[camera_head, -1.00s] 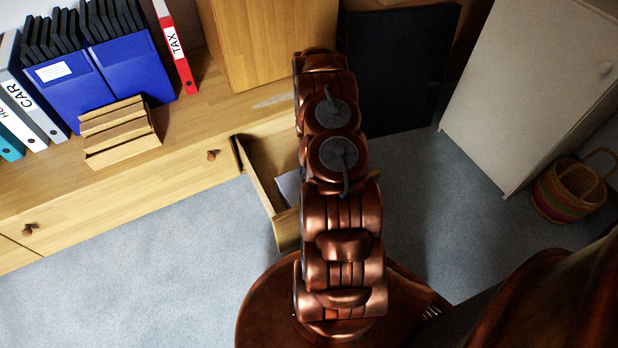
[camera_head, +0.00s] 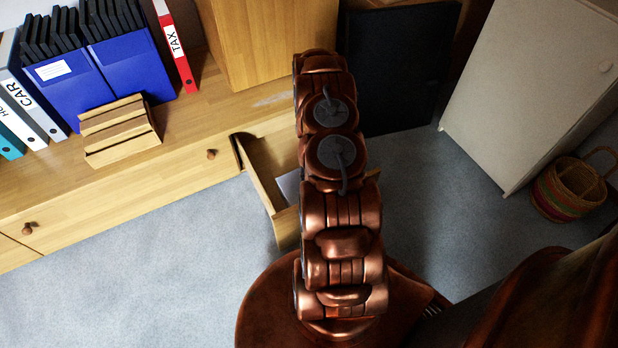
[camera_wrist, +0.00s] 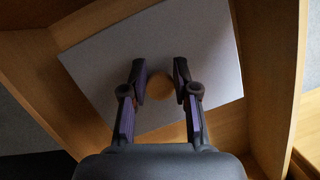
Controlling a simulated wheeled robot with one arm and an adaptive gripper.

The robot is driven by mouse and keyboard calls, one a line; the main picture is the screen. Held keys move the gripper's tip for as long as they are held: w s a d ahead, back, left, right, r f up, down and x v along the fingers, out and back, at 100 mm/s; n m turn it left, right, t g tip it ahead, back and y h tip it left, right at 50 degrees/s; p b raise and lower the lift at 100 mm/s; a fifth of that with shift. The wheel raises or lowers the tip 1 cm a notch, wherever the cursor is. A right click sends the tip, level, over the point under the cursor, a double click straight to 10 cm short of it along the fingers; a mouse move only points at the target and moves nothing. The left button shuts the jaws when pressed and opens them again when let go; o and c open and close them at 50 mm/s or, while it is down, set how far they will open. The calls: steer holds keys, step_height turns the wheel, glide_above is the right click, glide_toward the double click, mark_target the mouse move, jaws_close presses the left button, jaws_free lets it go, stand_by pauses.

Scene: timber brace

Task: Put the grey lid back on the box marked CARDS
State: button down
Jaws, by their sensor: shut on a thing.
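The grey lid (camera_wrist: 205,50) is a flat panel with a round wooden knob (camera_wrist: 158,86). In the wrist view it lies askew across the open drawer (camera_wrist: 275,75), between the wooden walls. My gripper (camera_wrist: 160,76) is over the lid, with its two fingers on either side of the knob, shut on it. In the head view a corner of the lid (camera_head: 288,185) shows in the drawer, left of my arm. My arm hides the rest there, and the gripper too. I cannot tell whether the lid is lifted. I see no box marked CARDS.
The drawer juts from a low wooden cabinet (camera_head: 110,200). On its top stand blue files (camera_head: 130,70), binders marked CAR (camera_head: 28,95) and TAX (camera_head: 177,50), and a wooden rack (camera_head: 120,130). A white cupboard (camera_head: 535,80) and a basket (camera_head: 570,190) are at right. The left floor is clear.

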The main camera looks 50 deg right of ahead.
steer(key=shift+c, duration=1.6)
jaws_free()
steer(key=shift+r, duration=0.15)
steer(key=shift+r+p, duration=1.15)
steer(key=shift+r, duration=2.7)
